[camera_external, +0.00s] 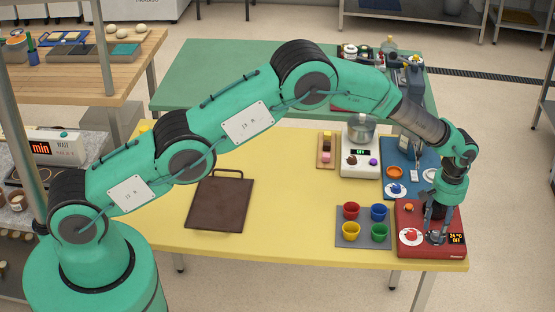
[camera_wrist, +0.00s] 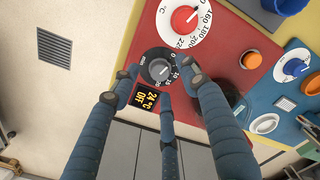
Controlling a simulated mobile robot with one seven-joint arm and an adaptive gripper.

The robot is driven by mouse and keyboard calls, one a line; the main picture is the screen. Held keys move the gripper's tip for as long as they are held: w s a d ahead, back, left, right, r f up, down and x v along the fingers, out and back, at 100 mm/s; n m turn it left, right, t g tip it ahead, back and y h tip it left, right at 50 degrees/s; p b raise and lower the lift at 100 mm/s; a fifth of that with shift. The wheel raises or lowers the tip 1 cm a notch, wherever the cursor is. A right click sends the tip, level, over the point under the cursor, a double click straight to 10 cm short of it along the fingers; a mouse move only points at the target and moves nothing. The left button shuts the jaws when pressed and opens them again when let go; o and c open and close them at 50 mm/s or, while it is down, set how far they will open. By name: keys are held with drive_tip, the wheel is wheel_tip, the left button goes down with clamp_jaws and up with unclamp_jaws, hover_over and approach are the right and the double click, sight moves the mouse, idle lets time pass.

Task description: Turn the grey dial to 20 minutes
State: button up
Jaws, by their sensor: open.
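The grey dial (camera_wrist: 158,69), on a dark disc with white numbers, sits on the red control box (camera_wrist: 225,85) in the wrist view. I cannot clearly read which number its mark faces. My gripper (camera_wrist: 160,84) is open, with its blue fingers spread around the dial, and I cannot tell whether they touch it. In the external view my gripper (camera_external: 438,217) points down over the red box (camera_external: 410,209) at the table's front right corner and partly hides the grey dial. The display (camera_wrist: 146,100) reads 24 °C and OFF.
A red dial (camera_wrist: 185,19) on a white temperature disc and an orange button (camera_wrist: 251,60) share the red box. A blue panel (camera_wrist: 297,42) with a blue dial lies beside it. Several coloured cups stand on a grey mat (camera_external: 343,241) to the left.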

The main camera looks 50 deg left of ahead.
drive_tip(key=shift+f, duration=0.95)
clamp_jaws()
